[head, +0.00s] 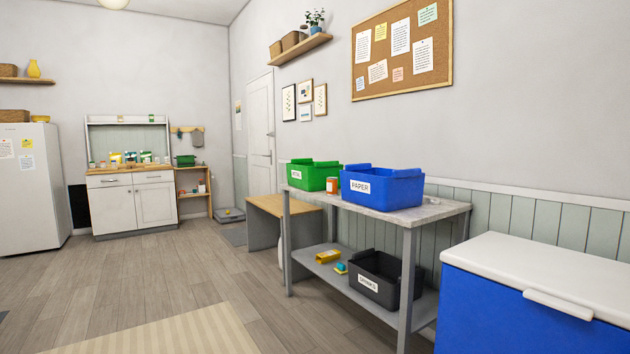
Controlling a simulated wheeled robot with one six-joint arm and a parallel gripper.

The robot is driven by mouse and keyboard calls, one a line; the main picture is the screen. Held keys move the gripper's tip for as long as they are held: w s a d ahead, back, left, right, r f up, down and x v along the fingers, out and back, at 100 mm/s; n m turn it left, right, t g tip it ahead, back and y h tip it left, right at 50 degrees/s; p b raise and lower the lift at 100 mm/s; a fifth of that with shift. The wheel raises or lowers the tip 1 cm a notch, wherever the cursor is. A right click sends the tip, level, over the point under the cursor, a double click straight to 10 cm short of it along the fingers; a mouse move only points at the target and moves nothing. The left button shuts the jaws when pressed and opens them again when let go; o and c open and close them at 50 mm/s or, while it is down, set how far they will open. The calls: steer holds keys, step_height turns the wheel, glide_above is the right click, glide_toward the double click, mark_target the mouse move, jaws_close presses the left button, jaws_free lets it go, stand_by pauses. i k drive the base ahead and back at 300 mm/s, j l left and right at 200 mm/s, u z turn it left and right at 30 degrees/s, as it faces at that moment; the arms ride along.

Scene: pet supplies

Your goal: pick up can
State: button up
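The blue bin is labelled PAPER; the green bin's label is partly hard to read. The can is well ahead of me, near the table's front edge. Small items by the far sink counter are too small to identify. My gripper is not in view.
The lower shelf holds a black bin (378,276) and a yellow item (328,256). A blue chest with a white lid (545,270) stands at the right front. A wooden bench (268,207) adjoins the table. The floor (150,280) and striped rug (175,337) are clear.

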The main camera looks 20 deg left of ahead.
mark_target(332, 182)
steer(key=i+j+u, duration=0.25)
steer(key=i, duration=1.75)
steer(key=i+l+u, duration=0.2)
steer(key=i, duration=1.8)
